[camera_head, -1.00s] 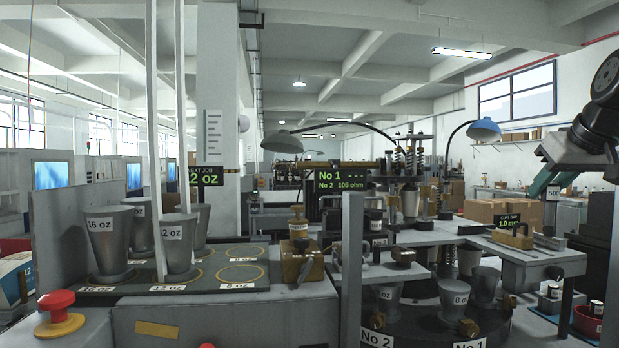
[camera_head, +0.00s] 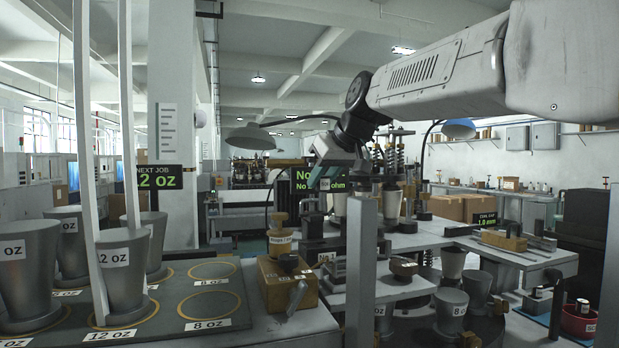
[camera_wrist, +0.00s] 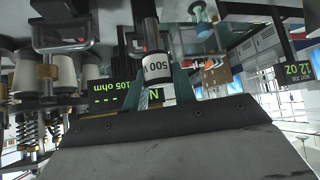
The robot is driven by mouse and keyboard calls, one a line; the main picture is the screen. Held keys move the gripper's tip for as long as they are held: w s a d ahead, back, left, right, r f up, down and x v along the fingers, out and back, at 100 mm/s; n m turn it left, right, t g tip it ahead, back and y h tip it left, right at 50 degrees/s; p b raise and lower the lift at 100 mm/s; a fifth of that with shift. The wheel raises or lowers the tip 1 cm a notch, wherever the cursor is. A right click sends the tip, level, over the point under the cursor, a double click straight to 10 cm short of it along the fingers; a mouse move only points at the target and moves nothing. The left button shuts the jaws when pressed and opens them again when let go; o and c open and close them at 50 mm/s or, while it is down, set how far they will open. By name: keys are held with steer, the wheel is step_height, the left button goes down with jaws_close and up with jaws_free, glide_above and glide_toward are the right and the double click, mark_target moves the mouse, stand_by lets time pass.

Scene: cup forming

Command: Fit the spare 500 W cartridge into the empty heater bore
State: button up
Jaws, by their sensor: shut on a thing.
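The spare cartridge is a dark rod with a white band marked 500 W (camera_wrist: 157,67), seen large in the wrist view. My gripper (camera_wrist: 160,85) has teal fingers shut around it. In the head view my gripper (camera_head: 322,178) hangs from the arm in front of the heater display (camera_head: 297,182) and covers part of its text. The cartridge's white band (camera_head: 325,184) shows small below the fingers. The gripper is in the air above the forming machine's grey plate (camera_head: 400,243). I cannot make out the empty heater bore in either view.
A grey upright post (camera_head: 360,270) stands in front of the machine. A brass block with a lever (camera_head: 288,283) is on the left bench, near grey cup forms (camera_head: 125,272). Sprung columns rise behind the gripper. A lamp (camera_head: 250,138) hangs behind at left.

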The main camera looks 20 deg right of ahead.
mark_target(324, 208)
steer(key=shift+a, duration=0.15)
steer(key=shift+s+f, duration=0.1)
steer(key=shift+f, duration=2.75)
steer(key=shift+f, duration=0.8)
stand_by(1.4)
steer(key=shift+r, duration=0.4)
stand_by(2.4)
